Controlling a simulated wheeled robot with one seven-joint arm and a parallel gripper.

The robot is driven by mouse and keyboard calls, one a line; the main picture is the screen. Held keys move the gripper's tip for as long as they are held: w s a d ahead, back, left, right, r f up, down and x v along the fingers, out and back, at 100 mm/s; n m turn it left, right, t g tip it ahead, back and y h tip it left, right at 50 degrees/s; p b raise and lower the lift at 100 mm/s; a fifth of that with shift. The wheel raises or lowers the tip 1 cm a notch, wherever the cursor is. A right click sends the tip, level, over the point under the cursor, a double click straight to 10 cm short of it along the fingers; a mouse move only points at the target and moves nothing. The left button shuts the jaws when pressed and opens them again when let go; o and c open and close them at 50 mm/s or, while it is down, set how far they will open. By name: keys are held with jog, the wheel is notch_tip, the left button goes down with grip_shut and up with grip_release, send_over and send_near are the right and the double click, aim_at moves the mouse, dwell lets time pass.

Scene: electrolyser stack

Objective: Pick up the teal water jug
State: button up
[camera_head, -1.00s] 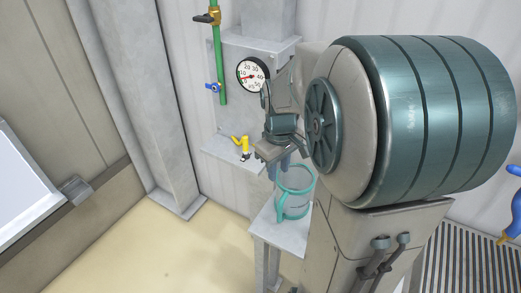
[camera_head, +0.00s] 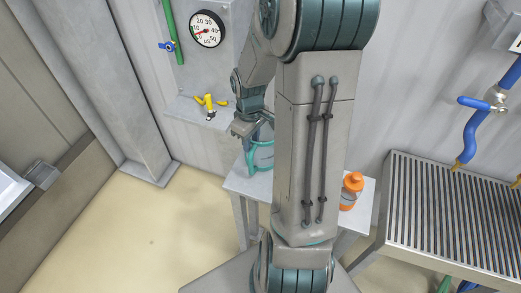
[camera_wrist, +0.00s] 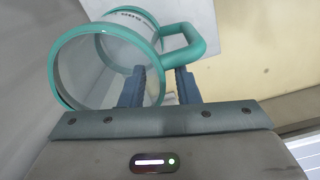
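The teal water jug (camera_head: 258,158) stands on a small grey table, partly hidden behind my arm in the head view. It has a clear body with teal rims and a teal handle. In the wrist view the jug (camera_wrist: 62,75) fills the upper left, its handle (camera_wrist: 203,42) pointing right. My gripper (camera_wrist: 159,88) is open, with its two blue fingers apart. The left finger overlaps the jug's rim, and the right finger lies just below the handle. Whether either finger touches the jug cannot be told. In the head view my gripper (camera_head: 250,130) is at the jug's top, its fingertips mostly hidden.
An orange-topped bottle (camera_head: 350,190) stands on the table (camera_head: 236,184) to the right. A yellow valve handle (camera_head: 208,103) sits on a wall ledge behind the jug, below a gauge (camera_head: 207,29). A slatted rack (camera_head: 440,205) is at right. The floor at left is clear.

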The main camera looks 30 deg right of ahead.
jog(key=shift+f, duration=1.9)
grip_shut()
